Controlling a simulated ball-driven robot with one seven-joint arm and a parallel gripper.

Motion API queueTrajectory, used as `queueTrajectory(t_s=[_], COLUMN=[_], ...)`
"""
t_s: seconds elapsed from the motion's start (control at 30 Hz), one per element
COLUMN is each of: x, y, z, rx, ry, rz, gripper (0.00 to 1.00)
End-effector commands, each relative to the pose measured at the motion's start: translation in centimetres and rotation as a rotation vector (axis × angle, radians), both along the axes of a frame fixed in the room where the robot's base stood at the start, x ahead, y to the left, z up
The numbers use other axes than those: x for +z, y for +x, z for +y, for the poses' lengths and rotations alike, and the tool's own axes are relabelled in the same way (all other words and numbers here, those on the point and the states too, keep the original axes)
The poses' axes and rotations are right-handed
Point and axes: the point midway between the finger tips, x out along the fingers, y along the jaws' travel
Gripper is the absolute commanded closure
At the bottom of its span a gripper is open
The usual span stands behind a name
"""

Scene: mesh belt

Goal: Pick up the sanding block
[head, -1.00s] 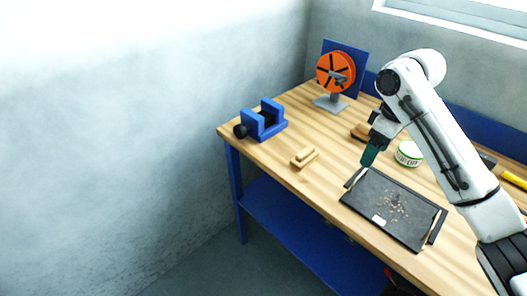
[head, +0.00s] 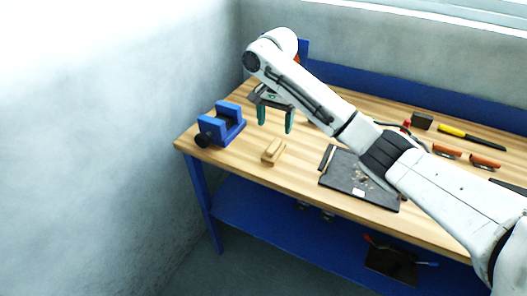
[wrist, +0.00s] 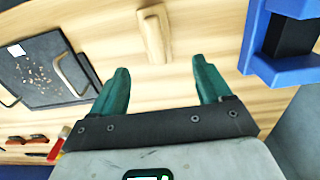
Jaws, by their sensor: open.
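The sanding block (head: 273,151) is a small pale wooden block with a raised grip. It lies on the workbench near the front edge, right of the blue vise. In the wrist view the block (wrist: 153,35) lies beyond the fingertips, roughly between them. My gripper (head: 275,123) has dark green fingers spread apart, pointing down, above the bench and behind the block. In the wrist view the gripper (wrist: 161,67) is open and empty, with a gap to the block.
The blue vise (head: 222,125) stands left of the block, close to my gripper. A dark tray (head: 345,177) with wood shavings lies to the right, partly behind my arm. A yellow-handled tool (head: 452,131) and red-handled tools (head: 447,151) lie farther right. Bare bench surrounds the block.

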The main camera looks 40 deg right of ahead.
Motion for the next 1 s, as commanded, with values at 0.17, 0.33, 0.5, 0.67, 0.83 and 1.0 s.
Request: queueTrajectory(t_s=[0.17, 0.33, 0.5, 0.67, 0.83, 1.0], x=[-2.8, -4.2, -5.6, -7.8, -9.3, -9.5], y=[-0.1, -0.1, -0.4, -0.7, -0.7, -0.7], z=[0.1, 0.1, 0.3, 0.7, 0.7, 0.7], rx=[0.002, 0.003, 0.004, 0.004, 0.004, 0.005], ry=[0.0, 0.001, 0.0, 0.0, -0.001, -0.001], rz=[0.002, 0.0, 0.002, 0.002, 0.0, -0.001], gripper=[0.22, 0.22, 0.22, 0.22, 0.22, 0.22])
